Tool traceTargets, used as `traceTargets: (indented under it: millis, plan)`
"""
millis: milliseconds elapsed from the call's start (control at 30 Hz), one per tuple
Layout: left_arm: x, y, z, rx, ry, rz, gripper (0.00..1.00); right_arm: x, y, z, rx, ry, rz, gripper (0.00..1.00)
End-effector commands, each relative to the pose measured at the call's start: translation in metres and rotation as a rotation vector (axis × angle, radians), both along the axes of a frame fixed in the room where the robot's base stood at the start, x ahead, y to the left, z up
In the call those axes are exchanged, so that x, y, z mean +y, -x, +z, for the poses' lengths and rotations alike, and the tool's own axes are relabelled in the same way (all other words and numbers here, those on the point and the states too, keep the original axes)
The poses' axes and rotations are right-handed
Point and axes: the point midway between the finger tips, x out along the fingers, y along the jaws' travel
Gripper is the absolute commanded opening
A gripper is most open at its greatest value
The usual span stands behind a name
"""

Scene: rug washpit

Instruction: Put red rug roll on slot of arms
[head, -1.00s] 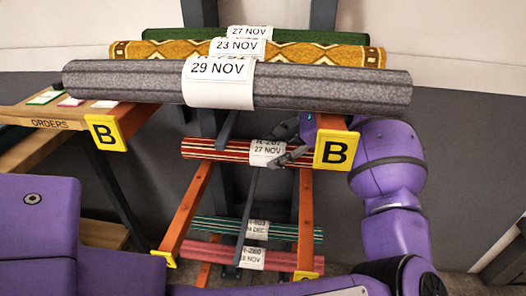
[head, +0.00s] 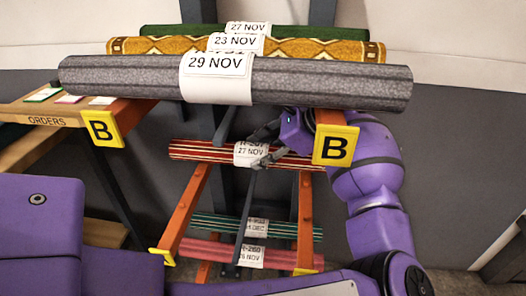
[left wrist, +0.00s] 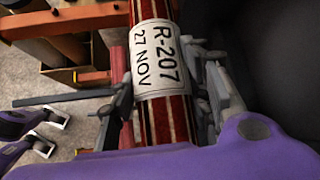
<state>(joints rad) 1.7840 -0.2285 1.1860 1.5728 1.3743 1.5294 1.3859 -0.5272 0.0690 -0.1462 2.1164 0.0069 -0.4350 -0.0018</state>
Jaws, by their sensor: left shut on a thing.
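The red rug roll (head: 200,151) has cream and dark stripes and a white label reading R-207, 27 NOV. It lies nearly level in the head view, below the large grey roll. My left gripper (head: 266,146) is shut on it near the label; in the left wrist view the fingers flank the red rug roll (left wrist: 154,12) on both sides of the label. The roll spans the upper ends of the lower pair of orange arms (head: 186,212); I cannot tell whether it touches them. My right gripper is not in view.
The grey roll (head: 330,84), yellow patterned roll (head: 330,48) and green roll (head: 180,31) lie above. The upper arms end in yellow B plates (head: 336,145), close to my left arm. Green (head: 205,224) and pink striped (head: 205,250) rolls lie lower. An orders bench (head: 45,119) stands left.

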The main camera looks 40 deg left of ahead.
Motion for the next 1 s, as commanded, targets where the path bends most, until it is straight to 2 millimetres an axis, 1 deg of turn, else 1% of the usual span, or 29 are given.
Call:
traceTargets:
  millis: [133,267,300,400,767,900,1000]
  plan:
    - [0.000,0.000,-0.004,-0.001,-0.003,0.000,0.00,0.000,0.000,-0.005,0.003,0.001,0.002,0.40]
    - [0.000,0.000,-0.003,-0.002,-0.002,0.000,0.00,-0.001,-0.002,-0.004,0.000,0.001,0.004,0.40]
    - [0.000,0.000,-0.005,-0.001,-0.001,0.000,0.49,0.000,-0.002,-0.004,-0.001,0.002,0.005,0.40]
    - [0.000,0.000,-0.004,-0.001,-0.001,0.000,0.63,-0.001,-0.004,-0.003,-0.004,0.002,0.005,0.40]
    - [0.000,0.000,-0.002,-0.001,0.001,0.000,0.63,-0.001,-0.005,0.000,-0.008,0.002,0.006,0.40]
    - [0.000,0.000,0.012,-0.004,0.001,0.001,0.63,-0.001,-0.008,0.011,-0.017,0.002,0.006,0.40]
    - [-0.014,-0.006,0.023,-0.004,-0.001,-0.003,0.63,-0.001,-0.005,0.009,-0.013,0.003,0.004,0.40]
